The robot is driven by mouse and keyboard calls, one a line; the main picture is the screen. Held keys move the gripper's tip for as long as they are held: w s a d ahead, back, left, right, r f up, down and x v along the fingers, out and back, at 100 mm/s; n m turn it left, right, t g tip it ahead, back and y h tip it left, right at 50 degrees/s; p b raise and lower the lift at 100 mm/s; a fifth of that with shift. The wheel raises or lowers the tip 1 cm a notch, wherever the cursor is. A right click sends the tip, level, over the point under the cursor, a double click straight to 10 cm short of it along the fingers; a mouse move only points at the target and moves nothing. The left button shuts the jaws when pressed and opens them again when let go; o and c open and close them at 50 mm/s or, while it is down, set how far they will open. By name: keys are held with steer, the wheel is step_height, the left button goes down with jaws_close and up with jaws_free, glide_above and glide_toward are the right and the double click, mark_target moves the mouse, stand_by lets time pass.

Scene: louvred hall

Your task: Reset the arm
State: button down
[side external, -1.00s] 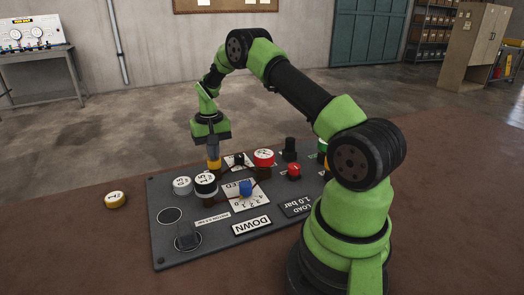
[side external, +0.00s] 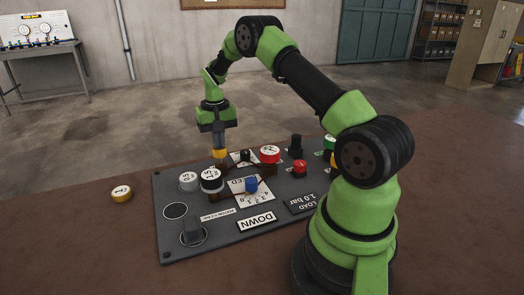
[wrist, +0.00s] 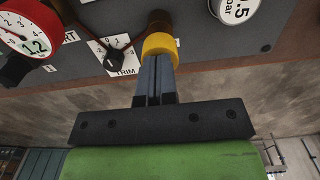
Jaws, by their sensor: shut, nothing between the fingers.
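My gripper (side external: 219,145) points down above the back left part of a dark grey control panel (side external: 175,240). Its two grey fingers (wrist: 157,72) are shut, with nothing between them. A yellow round piece (wrist: 160,45) shows right at the fingertips, with a brown post (wrist: 160,18) beyond it; I cannot tell whether the fingers touch it. It also shows in the side external view (side external: 219,153). The TRIM dial (wrist: 116,58) lies just left of the fingers in the wrist view.

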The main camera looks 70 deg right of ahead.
steer(key=shift+r, duration=0.1)
steer(key=s+a+r+n+t, duration=0.1)
steer(key=s+a+r+t, duration=0.15)
steer(key=a+r, duration=0.55)
steer(key=s+a+r+n+t, duration=0.1)
steer(key=s+a+r, duration=0.3)
steer(key=r, duration=0.6)
steer(key=s+a+r+n+t+y, duration=0.2)
steer(key=s+a+r+n+t, duration=0.1)
steer(key=s+a, duration=0.8)
steer(key=s, duration=0.3)
steer(key=shift+s+r+t, duration=0.15)
steer(key=shift+s+t, duration=0.2)
steer(key=shift+s, duration=0.05)
step_height(320, 180, up, 6)
